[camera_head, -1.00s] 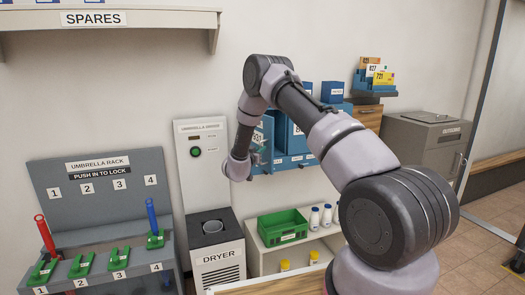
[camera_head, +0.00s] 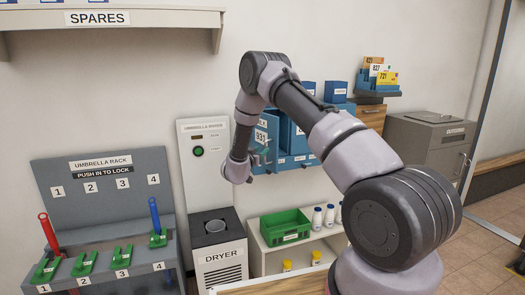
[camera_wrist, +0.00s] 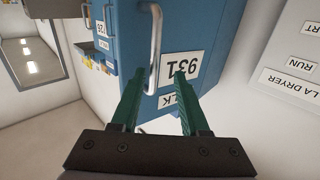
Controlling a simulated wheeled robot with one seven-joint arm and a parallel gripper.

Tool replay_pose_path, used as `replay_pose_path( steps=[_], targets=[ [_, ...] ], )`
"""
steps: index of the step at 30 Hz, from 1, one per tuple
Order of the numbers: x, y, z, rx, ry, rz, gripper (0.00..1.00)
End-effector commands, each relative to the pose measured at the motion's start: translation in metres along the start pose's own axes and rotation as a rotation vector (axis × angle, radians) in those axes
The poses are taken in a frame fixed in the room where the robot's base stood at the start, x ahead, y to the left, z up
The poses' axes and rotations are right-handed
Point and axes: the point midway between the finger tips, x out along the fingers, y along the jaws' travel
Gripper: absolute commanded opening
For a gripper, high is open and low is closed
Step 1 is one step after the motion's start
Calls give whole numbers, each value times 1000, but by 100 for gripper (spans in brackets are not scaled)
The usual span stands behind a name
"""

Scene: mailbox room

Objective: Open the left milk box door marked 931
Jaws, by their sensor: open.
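The blue milk box door marked 931 (camera_head: 262,134) is on the left of the blue box row in the head view, partly behind my arm. In the wrist view, the 931 door (camera_wrist: 187,35) appears upside down with its silver bar handle (camera_wrist: 155,45). My gripper (camera_wrist: 160,73) is open, its green fingers pointing at the door, with the handle appearing between them in the picture. I cannot tell whether they touch it. My gripper also shows small in the head view (camera_head: 258,160).
Another blue box (camera_wrist: 103,40) with its own handle is beside the door. The umbrella dryer panel (camera_head: 205,150) stands to the left. A low shelf below holds a green crate (camera_head: 285,228) and several bottles. A grey cabinet (camera_head: 430,140) stands at the right.

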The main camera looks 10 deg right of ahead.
Motion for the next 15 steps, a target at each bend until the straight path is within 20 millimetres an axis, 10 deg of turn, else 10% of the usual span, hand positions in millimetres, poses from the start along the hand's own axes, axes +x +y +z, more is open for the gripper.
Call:
replay_pose_path(
  steps=[15],
  targets=[
    [-81,-1,0,1,0,-1,45]
  ],
)
